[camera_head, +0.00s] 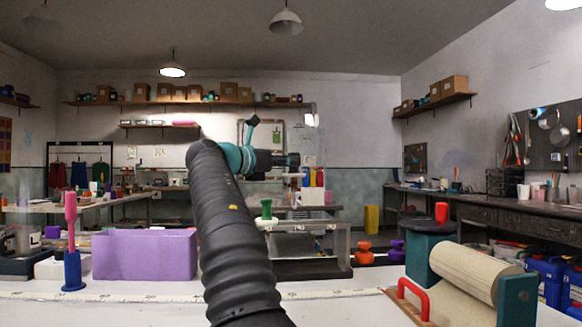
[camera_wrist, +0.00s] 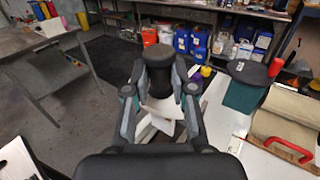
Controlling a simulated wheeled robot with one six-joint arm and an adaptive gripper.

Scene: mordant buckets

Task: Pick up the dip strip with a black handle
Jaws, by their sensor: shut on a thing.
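My gripper (camera_wrist: 159,80) is shut on the dip strip's black handle (camera_wrist: 158,55), a thick dark cylinder held between the two fingers in the wrist view. A white flat piece (camera_wrist: 162,106) shows beyond and below the fingers; I cannot tell clearly whether it is part of the strip. In the head view my gripper (camera_head: 286,160) is raised well above the table, pointing right, and the held strip is hard to make out there.
On the white table stand a purple box (camera_head: 145,254), a pink handle in a blue holder (camera_head: 72,225), a green-topped piece (camera_head: 266,208) and a teal block (camera_head: 428,258).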

